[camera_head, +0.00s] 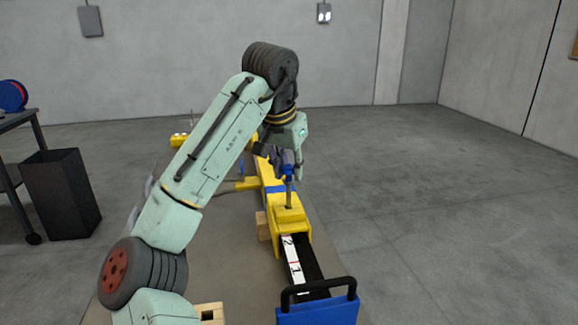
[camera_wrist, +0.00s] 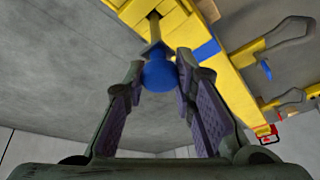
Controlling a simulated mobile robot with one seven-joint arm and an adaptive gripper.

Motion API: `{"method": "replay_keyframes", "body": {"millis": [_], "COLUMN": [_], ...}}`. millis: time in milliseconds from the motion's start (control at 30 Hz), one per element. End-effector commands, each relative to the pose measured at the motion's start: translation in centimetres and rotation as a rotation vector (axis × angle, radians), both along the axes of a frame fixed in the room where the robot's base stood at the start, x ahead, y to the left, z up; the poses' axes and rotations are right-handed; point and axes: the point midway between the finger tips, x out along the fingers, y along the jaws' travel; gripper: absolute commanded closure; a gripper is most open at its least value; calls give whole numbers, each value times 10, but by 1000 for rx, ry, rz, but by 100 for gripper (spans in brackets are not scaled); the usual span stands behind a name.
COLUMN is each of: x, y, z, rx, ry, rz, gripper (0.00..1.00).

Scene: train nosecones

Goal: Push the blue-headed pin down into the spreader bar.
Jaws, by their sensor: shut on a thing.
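The yellow spreader bar (camera_head: 292,224) runs away from me along the table in the head view. It also shows at the top of the wrist view (camera_wrist: 232,88). The blue-headed pin (camera_head: 289,192) stands upright over the bar's near yellow block, its grey shaft reaching down to the block. In the wrist view its round blue head (camera_wrist: 160,74) sits between my fingertips, and the shaft runs to a slot in the yellow block. My gripper (camera_head: 288,160) is shut on the blue head, above the bar. The shaft's lower tip is hidden.
A black-and-white marked strip (camera_head: 293,262) extends from the bar's near end towards a blue block with a black handle (camera_head: 318,308). A wooden block (camera_head: 262,226) lies left of the bar. A dark bin (camera_head: 62,195) stands at left. The floor at right is clear.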

Motion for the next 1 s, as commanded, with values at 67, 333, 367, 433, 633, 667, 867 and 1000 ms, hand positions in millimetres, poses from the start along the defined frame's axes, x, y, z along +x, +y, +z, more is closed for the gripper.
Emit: {"method": "replay_keyframes", "body": {"millis": [67, 333, 367, 433, 633, 667, 867, 1000], "x": [0, 0, 0, 0, 0, 0, 0, 0], "y": [0, 0, 0, 0, 0, 0, 0, 0], "z": [-2, -7, -8, -9, -13, -14, -18, -21], "rx": [0, 0, 0, 0, 0, 0, 0, 0], "ry": [0, 0, 0, 0, 0, 0, 0, 0], "rz": [0, -1, -1, -1, -1, -1, 0, 0], "gripper": [100, 100, 100, 100, 100, 100, 100, 100]}}
